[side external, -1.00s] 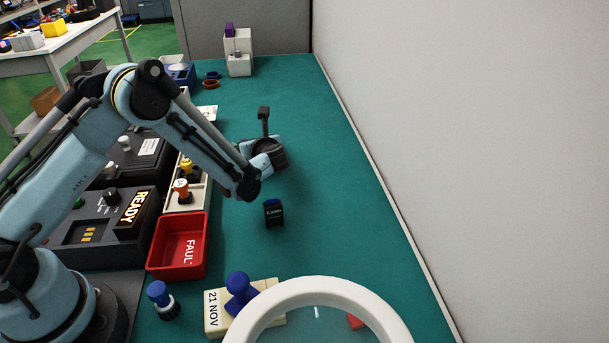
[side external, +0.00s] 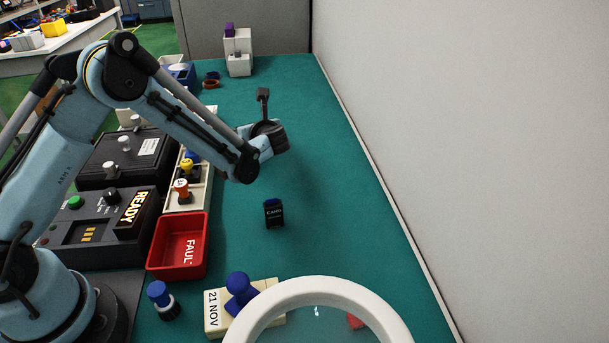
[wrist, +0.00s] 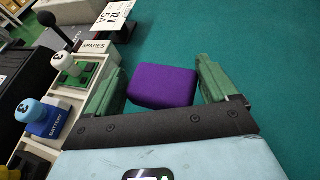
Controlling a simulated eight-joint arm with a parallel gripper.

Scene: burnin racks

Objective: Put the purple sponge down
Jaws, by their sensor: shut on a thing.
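The purple sponge (wrist: 162,86) is a small block between the two green fingers of my gripper (wrist: 163,72) in the wrist view. The gripper is shut on it, with the green mat (wrist: 270,75) visible beyond. In the side external view my gripper (side external: 270,138) is over the mat (side external: 330,200), right of the pale tray. The sponge is hidden there behind the wrist. I cannot tell how high it is above the mat.
A dark block with a blue top (side external: 273,214) stands on the mat. A red bin (side external: 178,270) and a pale tray (side external: 200,192) with knobbed parts lie left. A date stamp (side external: 240,290) and ring magnifier (side external: 318,286) are near. The mat's right side is clear.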

